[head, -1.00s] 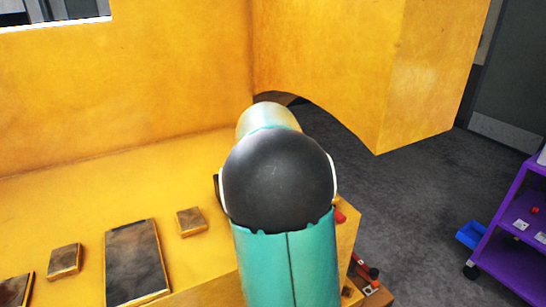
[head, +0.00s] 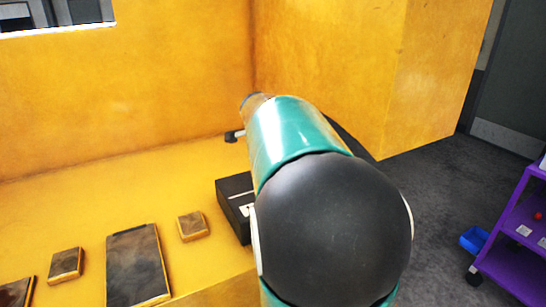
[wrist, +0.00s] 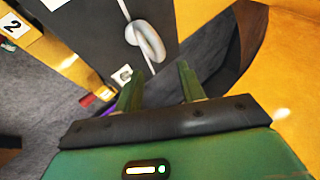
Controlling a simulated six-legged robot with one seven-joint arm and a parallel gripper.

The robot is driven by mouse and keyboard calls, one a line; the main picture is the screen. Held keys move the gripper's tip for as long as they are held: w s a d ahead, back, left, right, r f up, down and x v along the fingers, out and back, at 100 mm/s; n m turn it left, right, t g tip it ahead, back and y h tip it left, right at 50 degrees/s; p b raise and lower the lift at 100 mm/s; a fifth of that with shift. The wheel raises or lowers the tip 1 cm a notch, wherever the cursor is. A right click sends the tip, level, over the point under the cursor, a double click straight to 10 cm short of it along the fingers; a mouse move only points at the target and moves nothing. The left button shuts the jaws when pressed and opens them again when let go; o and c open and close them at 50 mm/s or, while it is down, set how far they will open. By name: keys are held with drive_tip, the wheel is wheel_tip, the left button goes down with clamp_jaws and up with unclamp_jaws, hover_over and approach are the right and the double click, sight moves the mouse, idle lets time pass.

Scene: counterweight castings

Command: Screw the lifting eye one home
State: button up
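In the wrist view my gripper (wrist: 158,88) shows two green fingers standing apart, with nothing between them. Beyond the fingertips a pale, ring-shaped piece (wrist: 151,42) shows against a dark grey surface (wrist: 85,35). It looks like a lifting eye, but I cannot tell for sure, nor whether it is one. A thin pale line runs past it. It is apart from the fingers. In the head view my arm hides the gripper's fingers and whatever is in front of them. No threaded hole shows clearly.
A yellow casting with a flat ledge (head: 130,190) and tall wall (head: 120,90) fills the left. The ledge carries dark plates (head: 137,265) and a dark box (head: 235,203) beside my arm. A purple cart (head: 515,245) and blue bin (head: 474,240) stand right. Grey floor (head: 440,185) is open.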

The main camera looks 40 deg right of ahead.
drive_tip(key=shift+v, duration=1.85)
drive_tip(key=s+a+f+n+t+y, duration=0.1)
drive_tip(key=s+a+n+y, duration=0.15)
drive_tip(key=a+n, duration=0.45)
drive_tip(key=s+a+f+n+y, duration=0.1)
drive_tip(key=s+a+f+n, duration=0.15)
drive_tip(key=a, duration=0.95)
drive_tip(key=s+a+f+n+y, duration=0.1)
drive_tip(key=s+a+f+n, duration=0.2)
drive_tip(key=s+a+n, duration=0.2)
drive_tip(key=s+a+f+n+y, duration=0.2)
drive_tip(key=s+a+f+n, duration=0.1)
drive_tip(key=s+a+n, duration=0.3)
drive_tip(key=a+n, duration=0.2)
drive_tip(key=a, duration=0.2)
drive_tip(key=shift+s+a, duration=0.25)
drive_tip(key=shift+a, duration=0.1)
drive_tip(key=shift+d, duration=0.1)
